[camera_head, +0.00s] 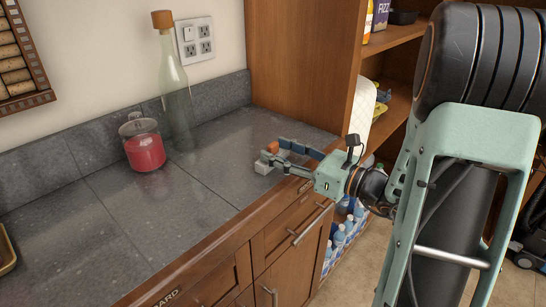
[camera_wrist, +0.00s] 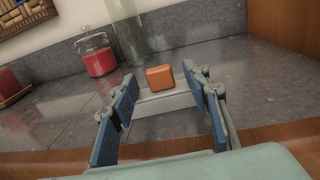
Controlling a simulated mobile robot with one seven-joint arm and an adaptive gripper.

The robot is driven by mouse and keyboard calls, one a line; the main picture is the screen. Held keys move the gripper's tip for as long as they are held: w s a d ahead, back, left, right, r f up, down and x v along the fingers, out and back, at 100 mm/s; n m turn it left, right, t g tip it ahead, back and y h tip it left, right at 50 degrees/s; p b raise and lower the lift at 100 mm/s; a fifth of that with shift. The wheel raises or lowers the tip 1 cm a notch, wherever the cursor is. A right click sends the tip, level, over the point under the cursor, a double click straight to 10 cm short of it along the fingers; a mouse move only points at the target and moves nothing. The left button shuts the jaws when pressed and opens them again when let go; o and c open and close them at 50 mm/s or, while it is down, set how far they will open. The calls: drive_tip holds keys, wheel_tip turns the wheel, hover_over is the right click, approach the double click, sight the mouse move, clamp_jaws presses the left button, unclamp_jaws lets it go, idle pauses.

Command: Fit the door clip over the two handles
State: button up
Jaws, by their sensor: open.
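A small orange block on a pale grey bar, which looks like the door clip (camera_wrist: 165,103), lies on the grey counter. Its orange part (camera_head: 272,147) also shows in the head view, near the counter's front right. My gripper (camera_wrist: 161,84) is open with its blue-padded fingers to either side of the clip. The grey bar spans much of the gap; whether a finger touches it I cannot tell. Below the counter are a bar handle (camera_head: 308,225) on a drawer front and another handle (camera_head: 270,292) on a cabinet door. I cannot tell whether these are the two handles named.
A red-filled jar (camera_head: 143,146) and a tall corked glass bottle (camera_head: 174,90) stand farther back on the counter (camera_head: 95,215). A wooden shelf unit (camera_head: 305,60) rises at the counter's right end. The counter's front left is mostly clear, with a tray edge (camera_head: 6,250) at far left.

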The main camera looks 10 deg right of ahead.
drive_tip(key=shift+x, duration=1.1)
drive_tip(key=c, duration=1.1)
drive_tip(key=shift+r, duration=0.1)
